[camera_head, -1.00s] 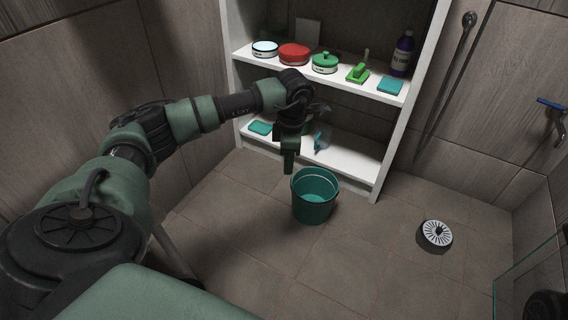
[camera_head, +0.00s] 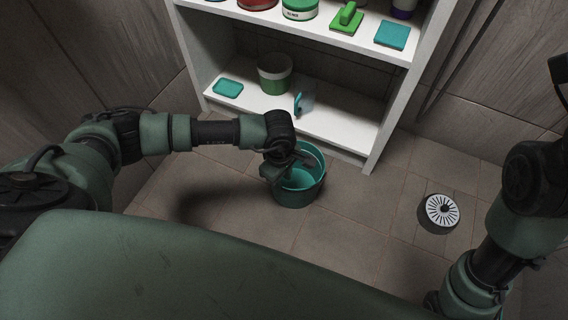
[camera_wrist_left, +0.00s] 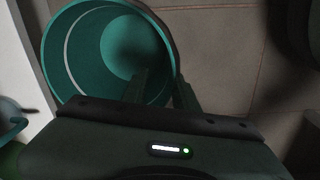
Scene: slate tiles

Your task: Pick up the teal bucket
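The teal bucket (camera_head: 299,188) stands upright on the tiled floor in front of the shelf unit. In the head view my left gripper (camera_head: 287,176) is down at the bucket's near left rim and covers part of it. In the left wrist view the open bucket (camera_wrist_left: 85,62) fills the upper left. There my left gripper (camera_wrist_left: 160,90) has its fingers apart, one inside the bucket and one outside, with the rim between them. I see no clear contact. My right arm shows at the right, but its gripper is not in view.
A white shelf unit (camera_head: 389,120) stands close behind the bucket. Its lower shelf holds a green-and-white tub (camera_head: 275,75), a teal tray (camera_head: 228,88) and a spray bottle (camera_head: 301,103).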

